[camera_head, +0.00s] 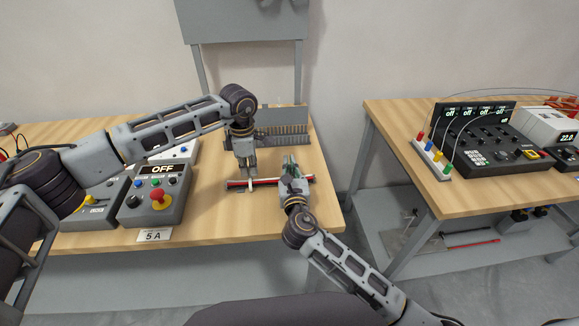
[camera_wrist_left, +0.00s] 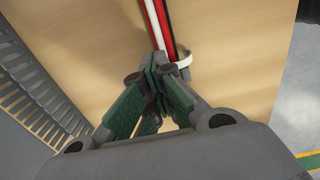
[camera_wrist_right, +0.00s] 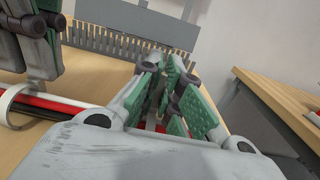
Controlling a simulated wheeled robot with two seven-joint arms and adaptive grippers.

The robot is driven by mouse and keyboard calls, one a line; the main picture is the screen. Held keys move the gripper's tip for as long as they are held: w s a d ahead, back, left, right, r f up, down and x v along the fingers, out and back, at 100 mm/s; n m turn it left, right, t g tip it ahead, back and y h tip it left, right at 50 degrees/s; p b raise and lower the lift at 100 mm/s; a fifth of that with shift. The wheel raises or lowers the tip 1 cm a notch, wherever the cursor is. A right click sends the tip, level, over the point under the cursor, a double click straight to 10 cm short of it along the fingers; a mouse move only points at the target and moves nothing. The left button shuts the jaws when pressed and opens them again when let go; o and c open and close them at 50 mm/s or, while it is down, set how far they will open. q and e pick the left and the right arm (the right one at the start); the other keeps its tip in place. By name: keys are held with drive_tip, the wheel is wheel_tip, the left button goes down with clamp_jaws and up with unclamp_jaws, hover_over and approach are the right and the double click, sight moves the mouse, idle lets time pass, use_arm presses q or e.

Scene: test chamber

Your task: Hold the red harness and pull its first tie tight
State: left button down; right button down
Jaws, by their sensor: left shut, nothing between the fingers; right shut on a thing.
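The red harness (camera_head: 268,181), a bundle of red, black and white wires, lies left to right near the table's right end. It also shows in the left wrist view (camera_wrist_left: 166,22) and the right wrist view (camera_wrist_right: 45,106). A pale loop tie (camera_wrist_left: 184,62) stands around it, wider than the bundle; the right wrist view shows it too (camera_wrist_right: 8,100). My left gripper (camera_head: 247,177) is shut and empty beside the tie. My right gripper (camera_head: 289,168) is shut on the harness towards its right end; its fingers hide the gripped part.
A grey comb-like rack (camera_head: 283,132) stands behind the harness. A control box reading OFF with a red button (camera_head: 158,198) and a 5 A label (camera_head: 154,235) are to the left. A second table (camera_head: 480,190) with instruments stands right, across a gap.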

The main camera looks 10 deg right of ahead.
use_arm(q)
drive_tip(key=shift+r, duration=2.1)
idle(1.7)
drive_tip(key=c, duration=1.7)
unclamp_jaws()
drive_tip(key=shift+r, duration=0.1)
drive_tip(key=shift+r, duration=2.9)
drive_tip(key=shift+f, duration=0.1)
drive_tip(key=shift+c, duration=0.3)
drive_tip(key=shift+f, duration=0.95)
